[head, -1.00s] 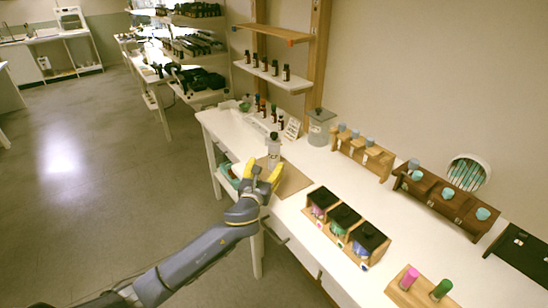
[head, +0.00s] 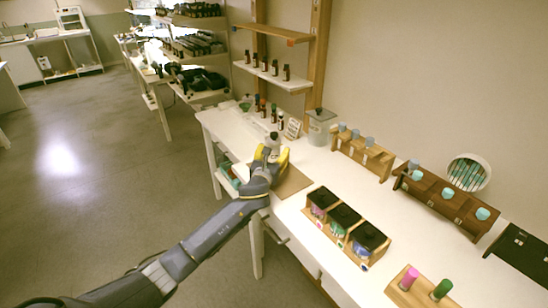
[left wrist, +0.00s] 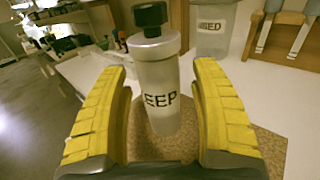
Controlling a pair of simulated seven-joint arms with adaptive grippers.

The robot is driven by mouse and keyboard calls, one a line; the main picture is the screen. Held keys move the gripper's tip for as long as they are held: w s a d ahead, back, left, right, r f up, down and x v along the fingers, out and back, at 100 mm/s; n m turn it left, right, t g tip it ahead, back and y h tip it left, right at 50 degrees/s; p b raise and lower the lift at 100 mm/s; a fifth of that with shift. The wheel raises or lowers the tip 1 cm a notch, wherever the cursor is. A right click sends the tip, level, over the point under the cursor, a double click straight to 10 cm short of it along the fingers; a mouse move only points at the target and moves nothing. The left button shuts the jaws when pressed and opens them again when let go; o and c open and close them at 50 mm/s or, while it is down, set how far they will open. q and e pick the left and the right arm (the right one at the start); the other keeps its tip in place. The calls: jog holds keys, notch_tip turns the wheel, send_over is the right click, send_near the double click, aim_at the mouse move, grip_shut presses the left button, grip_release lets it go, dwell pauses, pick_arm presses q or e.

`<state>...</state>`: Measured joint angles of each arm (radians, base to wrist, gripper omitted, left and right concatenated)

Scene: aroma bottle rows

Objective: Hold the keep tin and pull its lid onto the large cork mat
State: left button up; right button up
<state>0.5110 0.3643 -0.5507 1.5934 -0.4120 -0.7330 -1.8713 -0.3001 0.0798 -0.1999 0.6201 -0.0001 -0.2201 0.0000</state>
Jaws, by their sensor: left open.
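The keep tin (left wrist: 158,90) is a pale grey cylinder with "EEP" showing on its side, upright in the left wrist view. Its lid (left wrist: 153,46) is on top, with a black knob. In the head view the lid (head: 272,142) shows above my left gripper (head: 270,156), which hides most of the body. The gripper (left wrist: 160,75) is open, one yellow finger on each side of the tin; contact cannot be told. The cork mat (head: 293,182) lies at the tin's foot, partly under the gripper; it also shows in the left wrist view (left wrist: 255,150). My right gripper is out of view.
A larger lidded grey canister (head: 320,128) stands behind to the right. Small bottles (head: 262,108) and a white card (head: 293,128) stand at the back left. Wooden box rack (head: 345,228) with black lids sits to the right of the mat. The mat's right part is bare.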

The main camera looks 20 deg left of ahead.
pick_arm(q)
jog(key=shift+w, duration=0.3)
jog(key=shift+c, duration=0.4)
grip_shut()
